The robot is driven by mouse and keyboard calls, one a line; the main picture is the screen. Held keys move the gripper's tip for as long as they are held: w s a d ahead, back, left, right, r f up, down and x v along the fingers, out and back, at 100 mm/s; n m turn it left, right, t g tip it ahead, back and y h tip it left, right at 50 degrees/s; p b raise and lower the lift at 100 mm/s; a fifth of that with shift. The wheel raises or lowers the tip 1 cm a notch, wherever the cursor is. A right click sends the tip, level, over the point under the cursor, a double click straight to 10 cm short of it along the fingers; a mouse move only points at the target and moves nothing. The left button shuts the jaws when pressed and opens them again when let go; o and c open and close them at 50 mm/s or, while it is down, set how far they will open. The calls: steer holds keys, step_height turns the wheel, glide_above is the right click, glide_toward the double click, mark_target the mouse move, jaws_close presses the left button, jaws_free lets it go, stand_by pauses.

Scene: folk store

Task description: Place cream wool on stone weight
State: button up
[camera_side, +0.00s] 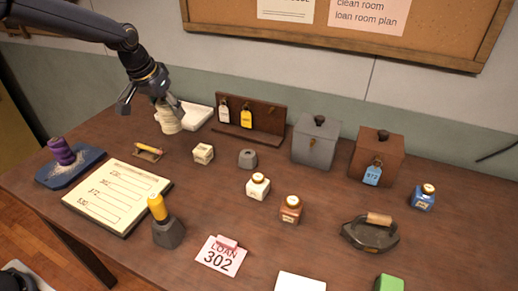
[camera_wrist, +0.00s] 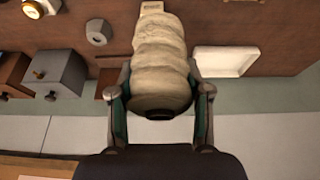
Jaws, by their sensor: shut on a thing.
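The cream wool (camera_side: 169,119) is a pale wound spool, held by my gripper (camera_side: 152,102) over the back left of the table. In the wrist view, the wool (camera_wrist: 160,55) sits between the two fingers of my gripper (camera_wrist: 160,100), its dark-centred end facing the camera. My gripper is shut on it. How far it is above the table is hard to tell. A small grey weight with a hole on top, apparently the stone weight (camera_side: 248,159), stands mid-table to the right, apart from the wool. It also shows in the wrist view (camera_wrist: 98,33), with nothing on it.
A cream block (camera_side: 203,153) stands between the wool and the weight. A white tray (camera_side: 197,116) and a tag rack (camera_side: 262,122) lie behind. A grey box (camera_side: 315,142) and brown box (camera_side: 376,160) stand right. A cream jar (camera_side: 257,186) is in front of the weight.

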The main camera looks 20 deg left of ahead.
steer(key=d+m, duration=0.1)
steer(key=d, duration=0.3)
steer(key=d+m, duration=0.1)
steer(key=d, duration=0.3)
steer(key=d+m+h, duration=0.1)
steer(key=d, duration=0.4)
steer(key=shift+s+r, duration=0.35)
glide_above(249, 153)
step_height(249, 153, down, 10)
steer(key=shift+a+r, duration=0.1)
steer(key=shift+r, duration=0.05)
steer(key=shift+f, duration=1.6)
steer(key=shift+f, duration=0.1)
steer(key=o, duration=0.9)
steer(key=shift+o, duration=0.2)
